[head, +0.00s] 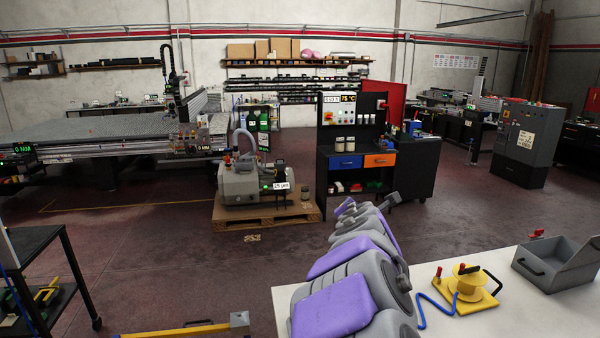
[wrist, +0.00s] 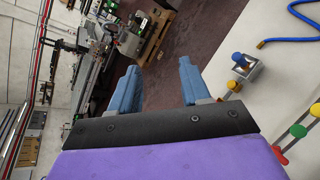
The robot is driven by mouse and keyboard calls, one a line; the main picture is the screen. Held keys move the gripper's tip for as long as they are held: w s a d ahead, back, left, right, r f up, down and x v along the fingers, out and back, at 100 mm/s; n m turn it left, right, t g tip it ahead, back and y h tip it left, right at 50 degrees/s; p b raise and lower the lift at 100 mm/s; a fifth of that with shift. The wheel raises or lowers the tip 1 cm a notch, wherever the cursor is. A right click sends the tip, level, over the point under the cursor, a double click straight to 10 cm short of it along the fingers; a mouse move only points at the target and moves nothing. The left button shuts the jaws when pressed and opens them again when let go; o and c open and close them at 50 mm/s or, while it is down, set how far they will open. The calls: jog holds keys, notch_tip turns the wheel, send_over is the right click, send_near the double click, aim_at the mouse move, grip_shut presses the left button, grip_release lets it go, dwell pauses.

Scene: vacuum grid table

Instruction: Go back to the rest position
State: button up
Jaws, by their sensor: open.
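My arm, grey with purple covers, reaches forward from the bottom of the head view. My gripper (head: 390,201) shows small at its far end, beside the white table top (head: 530,318). In the wrist view my gripper (wrist: 158,88) has two blue fingers spread wide apart. Nothing is between them. The fingers point out over the dark red floor, with the vacuum pump on its pallet beyond.
The white table holds a yellow reel (head: 467,285) with a blue hose and a grey open box (head: 560,262). The grey pump (head: 252,183) stands on a wooden pallet (head: 265,214). A black workbench (head: 350,165) is behind.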

jog(key=s+d+r+m+h, duration=0.4)
jog(key=s+d+r+m, duration=0.2)
jog(key=d+m, duration=0.25)
jog(key=s+d+f+m+g+h, duration=0.2)
jog(key=s+d+m, duration=0.3)
jog(key=s, duration=0.2)
jog(key=s+d+f+m+g+h, duration=0.2)
jog(key=s+d+m+g, duration=0.1)
jog(key=s+d+m, duration=0.3)
jog(key=s+a+f+m+g+y, duration=0.1)
jog(key=s+a+f+m+g, duration=0.1)
jog(key=s+f, duration=0.4)
jog(key=s+a+f+m+g+y, duration=0.25)
jog(key=s+f, duration=0.25)
jog(key=s, duration=0.3)
jog(key=s+a+f+m+g+y, duration=0.1)
jog(key=s+a+f+g+y, duration=0.1)
jog(key=s+a, duration=0.5)
jog(key=s+a+f+m+g+y, duration=0.1)
jog(key=s+a+f+g+y, duration=0.2)
jog(key=s, duration=0.9)
jog(key=a+f+g, duration=0.1)
jog(key=a+f, duration=0.2)
jog(key=a, duration=0.1)
jog(key=shift+f+y, duration=0.25)
jog(key=shift+y, duration=0.1)
jog(key=shift+c, duration=0.3)
